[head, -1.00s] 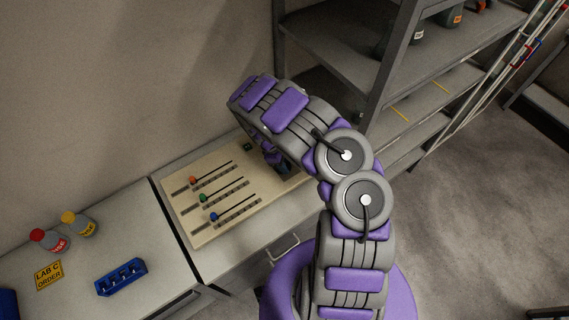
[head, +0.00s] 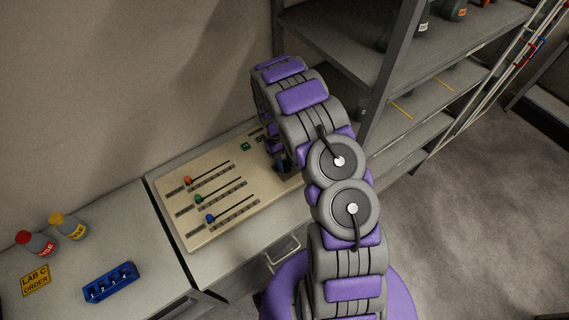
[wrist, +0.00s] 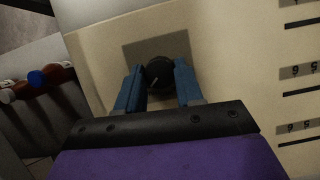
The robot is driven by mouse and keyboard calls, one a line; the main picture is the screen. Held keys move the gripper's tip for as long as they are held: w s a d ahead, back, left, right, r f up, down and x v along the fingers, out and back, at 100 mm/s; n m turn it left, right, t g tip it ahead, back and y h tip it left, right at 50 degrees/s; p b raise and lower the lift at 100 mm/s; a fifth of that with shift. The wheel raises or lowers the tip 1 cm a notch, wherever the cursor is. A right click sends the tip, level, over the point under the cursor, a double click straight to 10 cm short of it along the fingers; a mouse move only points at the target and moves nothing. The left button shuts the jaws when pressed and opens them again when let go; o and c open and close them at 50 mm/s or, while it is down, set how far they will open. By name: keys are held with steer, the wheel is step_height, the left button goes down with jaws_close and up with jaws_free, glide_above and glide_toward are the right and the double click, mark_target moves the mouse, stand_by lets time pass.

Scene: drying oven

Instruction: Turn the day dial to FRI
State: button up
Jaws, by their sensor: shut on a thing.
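The day dial (wrist: 160,73) is a round dark knob with a pale pointer line, on a beige panel (wrist: 225,50) in the wrist view. My gripper (wrist: 160,84) has its two blue fingers on either side of the dial and is shut on it. The day labels around the dial cannot be read. In the head view the same panel (head: 228,222) lies on the counter. My gripper (head: 279,160) is at its far right part, and my arm hides most of the dial there.
Three sliders with orange (head: 187,180), green (head: 198,198) and blue (head: 210,217) knobs are on the panel's left part. A grey shelf (head: 385,75) rises behind right.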

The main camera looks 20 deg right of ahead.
steer(key=shift+d+m+y, duration=0.1)
steer(key=shift+m+y, duration=0.3)
steer(key=shift+m, duration=0.7)
steer(key=o, duration=1)
steer(key=shift+r, duration=0.1)
steer(key=v, duration=1.7)
steer(key=shift+w+d+r, duration=0.1)
steer(key=shift+d, duration=0.05)
